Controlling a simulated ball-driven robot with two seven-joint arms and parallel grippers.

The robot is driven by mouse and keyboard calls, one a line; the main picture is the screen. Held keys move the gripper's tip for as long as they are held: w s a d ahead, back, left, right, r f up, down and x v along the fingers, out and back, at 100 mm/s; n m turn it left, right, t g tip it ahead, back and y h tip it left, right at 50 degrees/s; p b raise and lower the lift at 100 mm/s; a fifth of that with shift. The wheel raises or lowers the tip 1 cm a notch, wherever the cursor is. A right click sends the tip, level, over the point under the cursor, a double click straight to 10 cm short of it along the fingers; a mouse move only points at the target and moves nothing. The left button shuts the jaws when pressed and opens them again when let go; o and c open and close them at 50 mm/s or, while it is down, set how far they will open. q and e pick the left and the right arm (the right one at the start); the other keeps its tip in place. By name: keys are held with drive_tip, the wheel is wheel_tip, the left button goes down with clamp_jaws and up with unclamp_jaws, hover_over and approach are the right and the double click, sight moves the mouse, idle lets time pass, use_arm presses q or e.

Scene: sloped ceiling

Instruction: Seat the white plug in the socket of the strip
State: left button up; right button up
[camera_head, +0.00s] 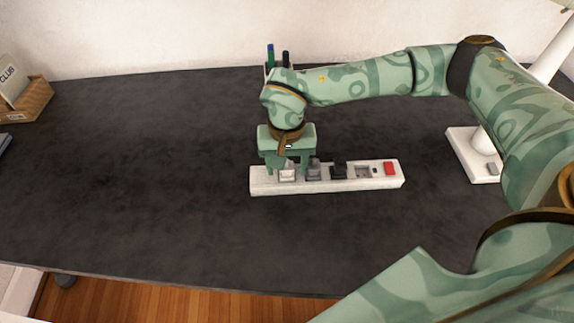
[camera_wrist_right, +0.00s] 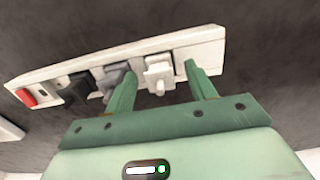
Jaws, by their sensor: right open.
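The white strip (camera_head: 330,184) lies on the dark table, with a red switch at its right end in the head view. The white plug (camera_head: 287,174) is at the strip's leftmost socket; it also shows in the right wrist view (camera_wrist_right: 159,72). It looks upright, but I cannot tell how deep it sits. My right gripper (camera_head: 287,170) is above the strip's left end, open, with one finger on each side of the white plug. In the right wrist view there is a gap between the plug and the right-hand finger. My left gripper is not in view.
A grey plug (camera_head: 313,171) and a black plug (camera_head: 338,171) stand in the strip beside the white one. An empty socket (camera_head: 363,171) lies before the red switch (camera_head: 390,168). A white lamp base (camera_head: 462,150) stands right, a box (camera_head: 30,103) far left.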

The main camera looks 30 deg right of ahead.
wheel_tip(320, 180, up, 15)
drive_tip(key=p, duration=0.3)
drive_tip(key=shift+p, duration=0.35)
